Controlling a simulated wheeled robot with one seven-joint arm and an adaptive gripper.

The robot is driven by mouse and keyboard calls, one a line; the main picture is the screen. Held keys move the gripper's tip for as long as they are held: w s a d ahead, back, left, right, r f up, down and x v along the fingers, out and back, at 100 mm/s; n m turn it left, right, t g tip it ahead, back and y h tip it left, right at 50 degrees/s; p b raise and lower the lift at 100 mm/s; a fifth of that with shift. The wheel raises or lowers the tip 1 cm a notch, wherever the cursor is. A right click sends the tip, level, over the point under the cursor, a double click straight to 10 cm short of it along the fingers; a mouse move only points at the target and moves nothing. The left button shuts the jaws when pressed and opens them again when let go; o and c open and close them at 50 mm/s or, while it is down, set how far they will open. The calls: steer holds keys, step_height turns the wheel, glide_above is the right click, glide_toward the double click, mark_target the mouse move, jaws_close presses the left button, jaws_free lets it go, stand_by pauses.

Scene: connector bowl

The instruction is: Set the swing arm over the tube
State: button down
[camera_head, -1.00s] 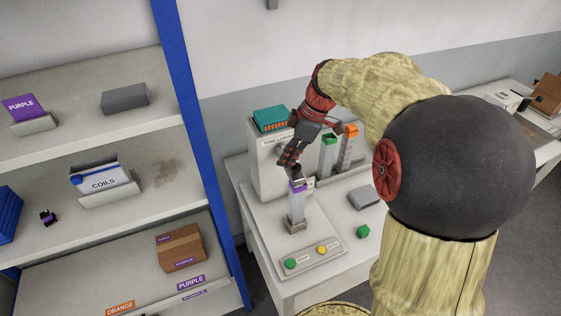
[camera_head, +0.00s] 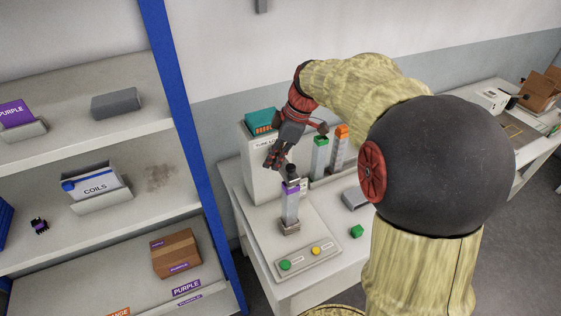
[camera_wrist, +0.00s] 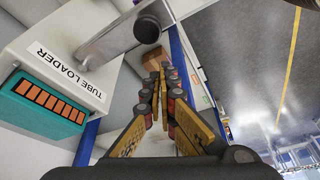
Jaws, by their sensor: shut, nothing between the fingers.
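A clear tube (camera_head: 290,208) with a purple band near its top stands upright on the tube loader's base in the head view. A black knob (camera_head: 292,172) shows right above the tube's top. In the wrist view the swing arm (camera_wrist: 118,32) is a flat grey bar coming from the tube loader, with the black knob (camera_wrist: 147,29) at its end. My gripper (camera_head: 270,166) is shut and empty, just left of the knob and apart from it. It also shows in the wrist view (camera_wrist: 160,72). The tube is not clearly visible there.
The white tube loader (camera_head: 256,155) with a teal box (camera_head: 261,121) on top stands behind. Green-topped (camera_head: 320,155) and orange-topped (camera_head: 340,150) tubes stand right of my gripper. A panel with green and yellow buttons (camera_head: 308,256) lies in front. A shelf rack (camera_head: 182,120) is at left.

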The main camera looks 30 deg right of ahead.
steer(key=w+a+p+v, duration=0.1)
steer(key=v, duration=0.8)
steer(key=shift+r, duration=0.6)
steer(key=shift+d, duration=0.15)
steer(key=s+a+f+m+h+b, duration=0.1)
steer(key=s+f+m+h, duration=0.1)
steer(key=s+f+m, duration=0.65)
steer(key=s+a+f+m+t+h+b, duration=0.1)
steer(key=s+a+f+m+t+b, duration=0.1)
steer(key=s+a+b, duration=0.4)
steer(key=s+a+f+t, duration=0.1)
steer(key=s+a, duration=0.4)
steer(key=a, duration=0.3)
steer(key=shift+s+b, duration=0.35)
steer(key=shift+s, duration=0.05)
